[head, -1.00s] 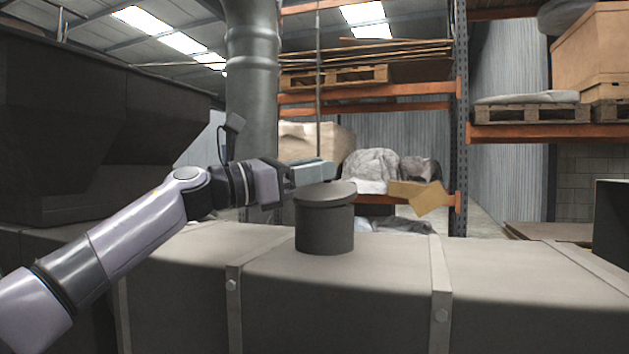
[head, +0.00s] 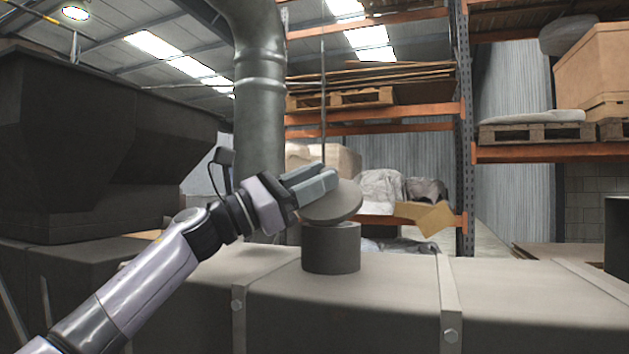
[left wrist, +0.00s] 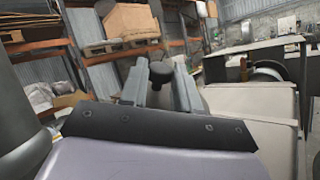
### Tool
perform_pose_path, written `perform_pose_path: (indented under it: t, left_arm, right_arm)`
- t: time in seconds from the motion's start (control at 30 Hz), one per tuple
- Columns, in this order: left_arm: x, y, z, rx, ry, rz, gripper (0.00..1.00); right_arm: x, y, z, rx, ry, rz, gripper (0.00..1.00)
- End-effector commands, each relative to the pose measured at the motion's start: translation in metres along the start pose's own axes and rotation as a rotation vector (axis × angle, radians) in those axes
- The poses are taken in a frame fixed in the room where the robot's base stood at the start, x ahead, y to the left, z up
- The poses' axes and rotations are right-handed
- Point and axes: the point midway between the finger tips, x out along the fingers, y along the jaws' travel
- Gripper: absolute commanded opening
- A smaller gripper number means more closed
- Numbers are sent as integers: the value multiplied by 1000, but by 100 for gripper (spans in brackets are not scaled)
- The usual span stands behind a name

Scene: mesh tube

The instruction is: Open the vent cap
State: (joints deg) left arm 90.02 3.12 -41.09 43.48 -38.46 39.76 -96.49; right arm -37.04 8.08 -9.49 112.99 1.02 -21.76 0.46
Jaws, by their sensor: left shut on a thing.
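The vent cap (head: 343,203) is a dark grey round lid, steeply tilted above a short dark cylindrical vent stub (head: 331,248). A gap shows between the lid's right side and the stub's rim; any hinge is hidden. My left gripper (head: 322,183) comes in from the left and is shut on the cap at its upper left edge. In the left wrist view, a dark rounded piece of the cap (left wrist: 161,72) sits between the two grey fingers. My right gripper is not in view.
The stub stands on a long grey duct box (head: 390,300) with raised strips. A thick metal pipe (head: 260,110) rises behind my left gripper. A large dark hopper (head: 90,140) is at the left. Orange shelving (head: 390,125) stands behind. The duct top right of the stub is clear.

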Motion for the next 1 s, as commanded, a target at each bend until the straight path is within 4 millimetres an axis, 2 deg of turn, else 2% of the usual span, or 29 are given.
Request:
perform_pose_path:
  t: [0.13, 0.17, 0.2, 0.23, 0.5, 0.63, 1.0]
  left_arm:
    - [1, 0, 2, 0, -2, 2, 0]
    - [1, 0, 2, 0, -2, 2, 34]
    - [1, 0, 2, 0, -2, 2, 47]
    - [1, 0, 2, 0, -2, 2, 55]
    - [0, 0, 1, -1, -1, 0, 55]
    - [-6, 0, -1, 1, 0, 1, 55]
    - [-54, 0, -1, 1, 0, 2, 55]
  right_arm:
    - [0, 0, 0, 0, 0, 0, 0]
    - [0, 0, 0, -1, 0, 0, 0]
    - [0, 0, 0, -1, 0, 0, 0]
    - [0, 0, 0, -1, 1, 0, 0]
    - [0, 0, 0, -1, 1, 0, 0]
    - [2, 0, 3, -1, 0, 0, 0]
    - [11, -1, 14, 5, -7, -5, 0]
